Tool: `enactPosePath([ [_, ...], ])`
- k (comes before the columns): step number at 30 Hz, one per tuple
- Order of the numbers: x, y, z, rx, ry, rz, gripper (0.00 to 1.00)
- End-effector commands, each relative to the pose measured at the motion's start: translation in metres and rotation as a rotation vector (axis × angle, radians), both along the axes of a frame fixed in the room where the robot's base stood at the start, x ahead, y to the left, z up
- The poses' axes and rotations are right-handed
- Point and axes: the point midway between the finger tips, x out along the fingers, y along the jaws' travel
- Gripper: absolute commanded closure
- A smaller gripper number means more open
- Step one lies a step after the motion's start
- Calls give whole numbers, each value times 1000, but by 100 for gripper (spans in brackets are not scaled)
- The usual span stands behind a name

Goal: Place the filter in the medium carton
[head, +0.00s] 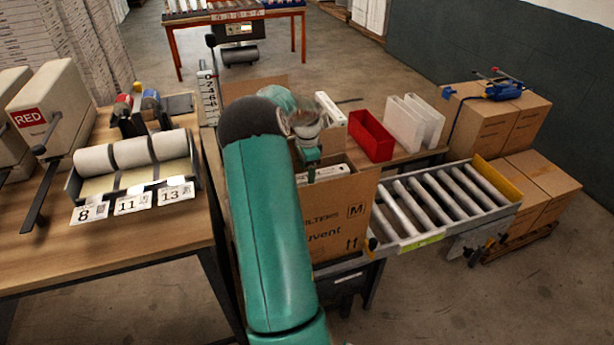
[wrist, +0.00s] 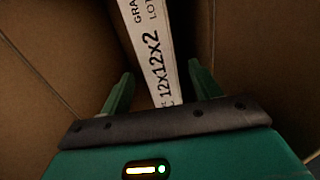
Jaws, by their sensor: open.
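The medium carton (head: 338,212), brown cardboard marked M, stands open-topped at the left end of the roller conveyor. A white filter (head: 328,174) shows inside it near the top. In the wrist view the filter (wrist: 150,48) is a white strip printed 12x12x2, between brown carton walls (wrist: 55,60). My gripper (wrist: 160,82) is open, with one green finger on each side of the filter's near end and visible gaps beside it. In the head view my arm hides part of the carton, and the fingers reach down at its opening. The filter's lower part is hidden.
A wooden table (head: 120,240) with label rolls is at left. Closed cartons (head: 490,120) are stacked at right.

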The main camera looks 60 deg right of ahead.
Motion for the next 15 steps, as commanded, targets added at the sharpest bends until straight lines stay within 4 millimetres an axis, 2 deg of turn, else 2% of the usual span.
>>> enactPosePath([
  [3,0,-1,29,-4,-2,-1,38],
  [9,0,0,71,-1,0,1,38],
  [15,0,0,94,1,1,-1,38],
])
